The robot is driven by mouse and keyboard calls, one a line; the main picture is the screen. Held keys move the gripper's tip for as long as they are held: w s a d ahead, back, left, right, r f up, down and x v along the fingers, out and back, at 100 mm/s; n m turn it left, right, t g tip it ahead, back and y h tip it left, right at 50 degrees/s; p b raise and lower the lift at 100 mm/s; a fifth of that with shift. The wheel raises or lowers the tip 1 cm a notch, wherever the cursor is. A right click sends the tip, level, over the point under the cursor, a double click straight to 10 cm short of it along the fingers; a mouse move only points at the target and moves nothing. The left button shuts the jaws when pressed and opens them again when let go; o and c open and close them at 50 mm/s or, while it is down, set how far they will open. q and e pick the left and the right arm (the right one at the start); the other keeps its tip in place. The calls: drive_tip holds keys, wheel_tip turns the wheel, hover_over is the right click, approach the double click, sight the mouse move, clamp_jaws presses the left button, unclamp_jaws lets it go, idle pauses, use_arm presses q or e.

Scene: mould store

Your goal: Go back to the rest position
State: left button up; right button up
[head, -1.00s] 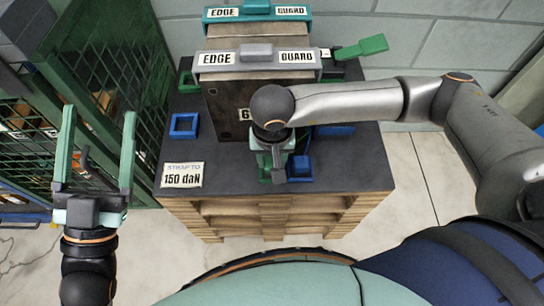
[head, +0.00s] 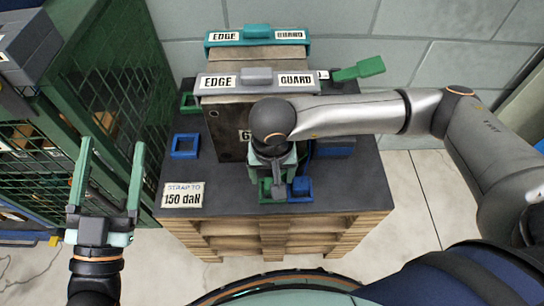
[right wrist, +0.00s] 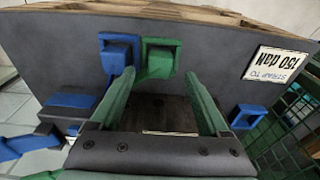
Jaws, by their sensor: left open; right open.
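My left gripper (head: 112,145) is open and empty, held up at the left of the head view, beside the green mesh cage and left of the pallet. My right gripper (head: 273,178) hangs in front of the mould block (head: 228,135); in the head view its fingers are partly hidden by its own wrist. In the right wrist view the right gripper (right wrist: 160,85) shows two green fingers spread apart with nothing between them. A green square bracket (right wrist: 160,57) and a blue one (right wrist: 119,52) lie close beyond its fingertips; contact cannot be told.
The mould stands on a dark-topped wooden pallet (head: 345,190), with a grey edge guard (head: 257,82) and a teal one (head: 258,36). A green handle (head: 360,69) sticks out behind right. The green cage (head: 112,80) is left. Pale floor is clear at right.

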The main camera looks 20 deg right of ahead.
use_arm(q)
wheel_tip(320, 180, down, 10)
drive_tip(key=w+n+g+y+p, duration=0.1)
drive_tip(key=n+g+y, duration=0.1)
drive_tip(key=g+y, duration=0.1)
drive_tip(key=shift+a+g, duration=0.35)
drive_tip(key=shift+g, duration=0.05)
use_arm(e)
wheel_tip(320, 180, up, 10)
drive_tip(key=s, duration=0.1)
drive_tip(key=shift+a+f, duration=0.15)
drive_tip(key=shift+f, duration=0.05)
